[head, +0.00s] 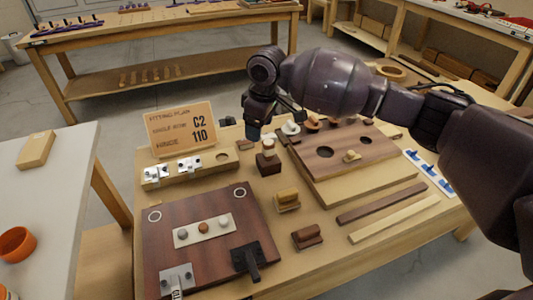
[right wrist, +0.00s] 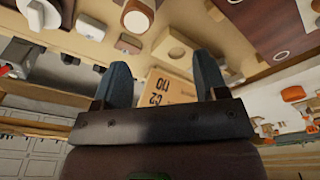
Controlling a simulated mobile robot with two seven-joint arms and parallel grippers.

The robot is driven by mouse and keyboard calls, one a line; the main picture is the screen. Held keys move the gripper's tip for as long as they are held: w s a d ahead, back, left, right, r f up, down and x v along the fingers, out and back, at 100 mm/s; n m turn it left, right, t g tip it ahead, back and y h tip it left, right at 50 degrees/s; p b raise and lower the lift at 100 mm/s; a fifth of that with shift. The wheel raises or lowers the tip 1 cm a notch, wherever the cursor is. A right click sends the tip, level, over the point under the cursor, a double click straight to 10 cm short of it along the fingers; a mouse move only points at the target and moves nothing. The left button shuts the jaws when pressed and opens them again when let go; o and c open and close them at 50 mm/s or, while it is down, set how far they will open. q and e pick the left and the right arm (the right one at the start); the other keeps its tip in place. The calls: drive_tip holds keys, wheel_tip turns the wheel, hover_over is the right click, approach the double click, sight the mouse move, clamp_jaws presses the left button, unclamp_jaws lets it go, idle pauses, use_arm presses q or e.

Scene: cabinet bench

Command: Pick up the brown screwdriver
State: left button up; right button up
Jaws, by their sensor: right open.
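I cannot clearly pick out a brown screwdriver in either view; small brown pieces on the bench are too small to name with certainty. My right gripper (head: 256,128) is above the back of the bench, beside the wooden sign. In the right wrist view its two blue fingers (right wrist: 163,80) are spread apart with nothing held between them. The sign shows beyond the fingers, upside down. My left gripper is not in view.
The bench holds a sign (head: 181,128), a dark cabinet panel (head: 170,222), a board with holes (head: 340,160), a dark block with a knob (head: 268,162), small brown blocks (head: 307,236) and two long strips (head: 384,202). A white table (head: 50,210) stands at left.

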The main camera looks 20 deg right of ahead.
sight(268, 142)
drive_tip(key=shift+w+d+r+g+h+b, duration=0.2)
drive_tip(key=shift+d+r+g+h, duration=0.1)
drive_tip(key=shift+d+r, duration=0.3)
drive_tip(key=shift+w+d+r+g+h+b, duration=0.2)
drive_tip(key=shift+d+r+g, duration=0.1)
drive_tip(key=shift+d+r, duration=0.3)
wheel_tip(268, 142, down, 5)
drive_tip(key=shift+f+b, duration=0.1)
drive_tip(key=shift+b, duration=0.45)
drive_tip(key=shift+f, duration=0.3)
wheel_tip(268, 142, down, 5)
drive_tip(key=shift+d+r+b, duration=0.1)
drive_tip(key=shift+d+b, duration=0.05)
drive_tip(key=shift+b, duration=0.65)
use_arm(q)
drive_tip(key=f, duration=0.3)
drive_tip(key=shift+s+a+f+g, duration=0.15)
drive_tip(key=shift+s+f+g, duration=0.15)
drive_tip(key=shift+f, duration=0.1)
use_arm(e)
drive_tip(key=shift+r, duration=0.1)
drive_tip(key=shift+c, duration=0.3)
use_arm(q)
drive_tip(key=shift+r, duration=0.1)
use_arm(e)
drive_tip(key=c, duration=0.8)
drive_tip(key=shift+r, duration=0.1)
